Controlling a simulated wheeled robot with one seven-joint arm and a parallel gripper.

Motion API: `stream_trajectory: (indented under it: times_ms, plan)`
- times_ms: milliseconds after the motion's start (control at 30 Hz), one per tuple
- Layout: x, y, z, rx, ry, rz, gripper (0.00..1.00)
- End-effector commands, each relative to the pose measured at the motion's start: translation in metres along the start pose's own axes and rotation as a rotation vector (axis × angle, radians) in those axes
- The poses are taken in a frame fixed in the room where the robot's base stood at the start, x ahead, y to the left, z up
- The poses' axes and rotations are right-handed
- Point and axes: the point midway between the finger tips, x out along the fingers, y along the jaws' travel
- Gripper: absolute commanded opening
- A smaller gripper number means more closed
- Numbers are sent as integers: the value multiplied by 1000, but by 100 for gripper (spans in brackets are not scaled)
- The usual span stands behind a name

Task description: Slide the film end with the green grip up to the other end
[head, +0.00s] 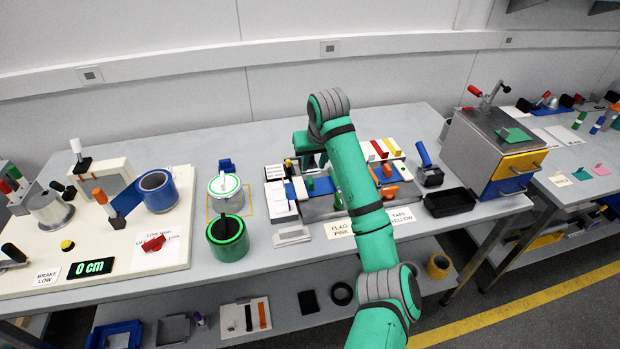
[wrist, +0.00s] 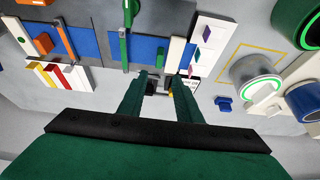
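The splicing block lies mid-bench with blue film on it. In the wrist view, one blue film piece (wrist: 143,50) is on the right and another (wrist: 88,42) on the left, with a grey strip between them. A small upright green grip (wrist: 161,56) stands on the right piece; it also shows in the head view (head: 309,183). A taller green handle (wrist: 126,32) stands across the right piece, nearer the gap. My gripper (wrist: 160,79) is open, its fingers apart and pointing toward the block near the small green grip. I see nothing held. My arm hides part of the block in the head view.
Orange handles (wrist: 65,40) stand by the left film piece. Red, yellow and white tabs (head: 381,149) stand behind the block.

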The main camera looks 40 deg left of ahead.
Motion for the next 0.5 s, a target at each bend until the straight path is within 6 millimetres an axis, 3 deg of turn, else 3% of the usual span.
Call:
stream_trajectory:
  times_ms: [167,500]
  plan:
    - [2,1,1,0,-27,13,31]
    - [58,4,4,2,-26,13,31]
